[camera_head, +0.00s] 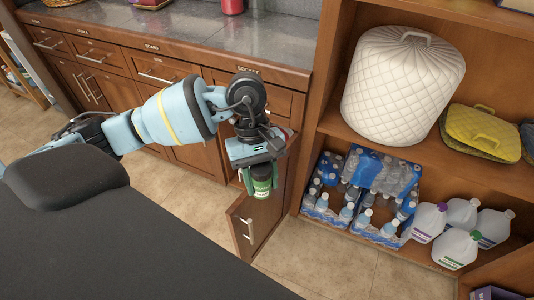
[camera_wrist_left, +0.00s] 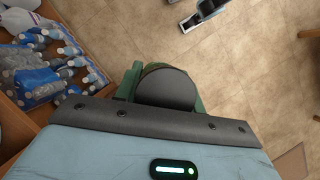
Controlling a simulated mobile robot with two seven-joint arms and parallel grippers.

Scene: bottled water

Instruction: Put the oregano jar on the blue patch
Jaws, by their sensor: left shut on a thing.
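The oregano jar (camera_head: 262,188) is a small jar with a green label and a dark top. My left gripper (camera_head: 261,179) is shut on it and holds it in the air in front of the wooden cabinets. In the left wrist view the jar's dark round lid (camera_wrist_left: 167,88) sits between the green fingers of the left gripper (camera_wrist_left: 163,80), with the tiled floor behind it. I cannot make out a blue patch in either view. My right gripper is not in view.
A wooden shelf (camera_head: 325,126) stands to the right, with packs of water bottles (camera_head: 366,180), white jugs (camera_head: 456,249) and a quilted white cover (camera_head: 402,85). An open cabinet part (camera_head: 262,222) juts out below the jar. A grey counter (camera_head: 190,28) runs along the back.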

